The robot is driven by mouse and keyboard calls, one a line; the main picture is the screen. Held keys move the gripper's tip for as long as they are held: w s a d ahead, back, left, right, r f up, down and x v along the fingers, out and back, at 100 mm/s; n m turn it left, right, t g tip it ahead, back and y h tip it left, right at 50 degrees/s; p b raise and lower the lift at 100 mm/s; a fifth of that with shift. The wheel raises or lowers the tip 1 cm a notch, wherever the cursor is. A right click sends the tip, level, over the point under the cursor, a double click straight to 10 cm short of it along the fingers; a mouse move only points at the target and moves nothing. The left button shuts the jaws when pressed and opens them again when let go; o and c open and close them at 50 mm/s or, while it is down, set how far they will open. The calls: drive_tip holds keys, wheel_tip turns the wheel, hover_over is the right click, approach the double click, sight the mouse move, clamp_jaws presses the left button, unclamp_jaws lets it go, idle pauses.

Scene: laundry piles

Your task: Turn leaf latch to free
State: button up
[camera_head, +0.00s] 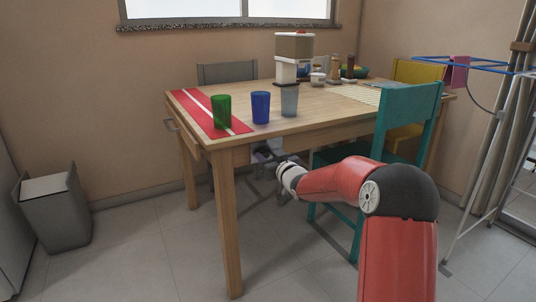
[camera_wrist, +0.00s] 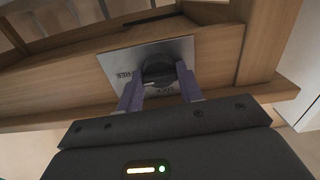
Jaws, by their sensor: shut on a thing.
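The leaf latch is a dark round knob (camera_wrist: 158,70) on a metal plate (camera_wrist: 125,62) fixed to the wooden side of the table, seen in the wrist view. Lettering on the plate is partly covered, and some of it appears upside down. My gripper (camera_wrist: 160,80) has its two purple fingers on either side of the knob and is shut on it. In the head view my gripper (camera_head: 266,152) is at the table's near side, just under the tabletop edge, and the latch itself is not clear there. The wooden table (camera_head: 330,112) stands upright.
Green (camera_head: 221,112), blue (camera_head: 260,107) and grey (camera_head: 289,100) cups stand near the table's front edge. A teal chair (camera_head: 408,112) is close to the right of my arm. A grey bin (camera_head: 52,215) stands at left. Floor at front left is clear.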

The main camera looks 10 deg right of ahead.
drive_tip(key=shift+m, duration=0.3)
idle(0.4)
drive_tip(key=o, duration=1)
drive_tip(key=v, duration=0.8)
drive_tip(key=shift+a, duration=0.1)
